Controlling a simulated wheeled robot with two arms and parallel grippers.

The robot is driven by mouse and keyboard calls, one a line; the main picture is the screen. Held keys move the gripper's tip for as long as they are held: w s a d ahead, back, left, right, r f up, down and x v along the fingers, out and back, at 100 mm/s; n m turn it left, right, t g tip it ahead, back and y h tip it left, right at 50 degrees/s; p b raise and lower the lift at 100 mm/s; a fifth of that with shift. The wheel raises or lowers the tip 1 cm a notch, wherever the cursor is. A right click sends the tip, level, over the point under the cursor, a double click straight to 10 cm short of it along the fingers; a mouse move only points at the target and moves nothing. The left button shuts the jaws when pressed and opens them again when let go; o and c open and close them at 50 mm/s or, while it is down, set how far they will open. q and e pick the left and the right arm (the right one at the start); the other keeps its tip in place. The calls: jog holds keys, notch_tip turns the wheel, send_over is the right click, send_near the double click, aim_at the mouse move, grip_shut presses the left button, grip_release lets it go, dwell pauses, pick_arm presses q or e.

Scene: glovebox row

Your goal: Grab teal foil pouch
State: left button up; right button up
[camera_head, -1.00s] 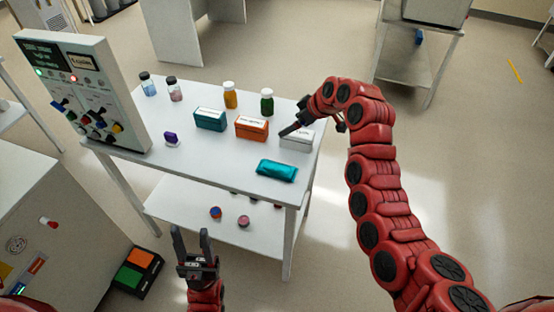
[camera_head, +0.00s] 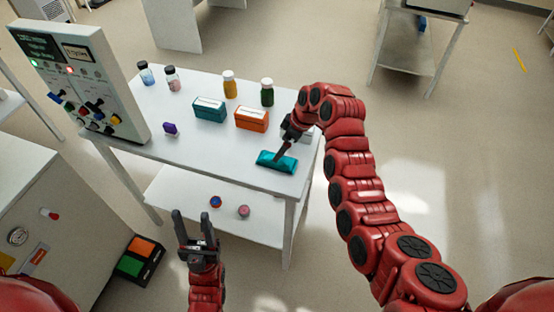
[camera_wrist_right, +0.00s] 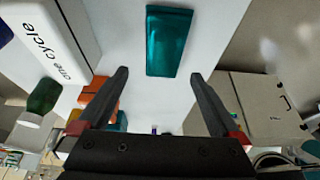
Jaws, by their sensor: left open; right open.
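The teal foil pouch (camera_head: 270,162) lies flat near the front right corner of the white table (camera_head: 217,150). In the right wrist view the pouch (camera_wrist_right: 168,42) lies ahead of the fingertips, between their lines. My right gripper (camera_head: 279,156) is over the pouch in the head view and hides part of it. In the right wrist view the right gripper (camera_wrist_right: 159,75) is open, with nothing between its fingers. My left gripper (camera_head: 193,224) is open and empty, in front of the table and low in the head view.
An orange box (camera_head: 251,120) and a teal box (camera_head: 209,110) stand behind the pouch. A white box (camera_wrist_right: 48,42) is beside it, mostly hidden by my arm in the head view. Bottles, including a green one (camera_head: 267,93), stand farther back. A control panel (camera_head: 82,80) stands at left.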

jog(key=shift+a+f, duration=0.15)
jog(key=shift+f, duration=0.15)
jog(key=p+x, duration=0.1)
jog(key=x, duration=0.2)
jog(key=p+x, duration=0.1)
jog(key=shift+s+f+p, duration=0.3)
jog(key=shift+p, duration=0.05)
jog(key=shift+w+a+f, duration=0.1)
jog(key=shift+a+f, duration=0.05)
jog(key=shift+f, duration=0.4)
jog(key=c, duration=1.4)
